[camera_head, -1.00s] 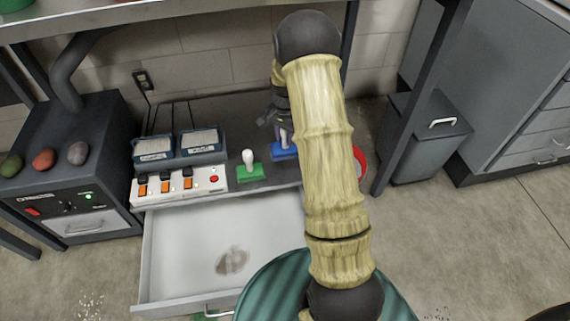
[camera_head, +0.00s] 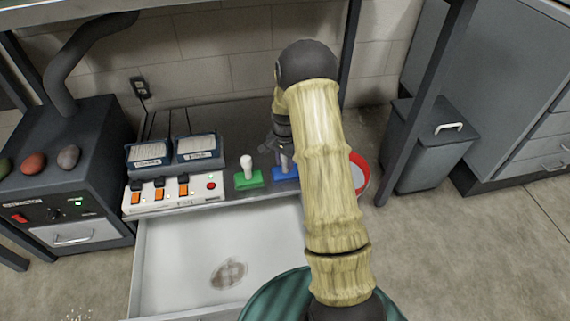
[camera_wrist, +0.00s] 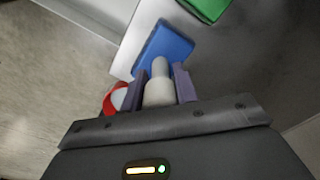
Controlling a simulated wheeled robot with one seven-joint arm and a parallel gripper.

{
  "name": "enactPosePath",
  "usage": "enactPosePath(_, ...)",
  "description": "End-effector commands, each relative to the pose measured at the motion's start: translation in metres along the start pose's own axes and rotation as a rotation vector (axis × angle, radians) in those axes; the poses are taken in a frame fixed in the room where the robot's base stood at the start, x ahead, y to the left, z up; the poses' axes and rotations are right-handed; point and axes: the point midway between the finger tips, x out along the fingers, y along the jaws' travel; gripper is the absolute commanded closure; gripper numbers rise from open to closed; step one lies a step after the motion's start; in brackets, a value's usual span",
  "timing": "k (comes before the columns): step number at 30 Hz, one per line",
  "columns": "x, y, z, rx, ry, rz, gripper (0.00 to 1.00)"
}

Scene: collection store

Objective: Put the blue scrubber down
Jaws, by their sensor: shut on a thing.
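The blue scrubber has a flat blue base and a pale upright handle. It shows in the head view (camera_head: 286,172), partly hidden behind my arm, and in the wrist view (camera_wrist: 166,45). My gripper (camera_wrist: 160,84) is shut on its handle, with one finger on each side; in the head view the gripper (camera_head: 284,150) is partly covered by my arm. The scrubber is at the dark worktop, right of the green scrubber (camera_head: 249,178). I cannot tell whether its base touches the surface.
An open white drawer (camera_head: 180,245) with a brown stain (camera_head: 229,273) juts out below the worktop. A white switch box (camera_head: 172,196) and two blue-framed trays (camera_head: 199,150) stand at left. A red-rimmed round dish (camera_head: 361,172) is partly hidden behind my arm at right.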

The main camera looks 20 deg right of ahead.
Motion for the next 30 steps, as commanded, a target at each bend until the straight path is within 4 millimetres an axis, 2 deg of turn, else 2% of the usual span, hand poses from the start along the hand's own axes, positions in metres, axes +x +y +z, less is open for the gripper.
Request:
enactPosePath(10, 0.001, 0.0, 0.0, 0.0, 0.001, -0.001, 1.0)
enactPosePath(11, 0.002, 0.0, 0.0, 0.0, 0.001, -0.001, 0.69)
enactPosePath(14, 0.001, 0.0, 0.0, 0.0, 0.001, -0.001, 0.49)
enactPosePath(25, -0.002, 0.0, -0.001, 0.0, 0.002, -0.001, 0.49)
enactPosePath(30, -0.024, -0.001, -0.001, 0.0, 0.003, -0.002, 0.49)
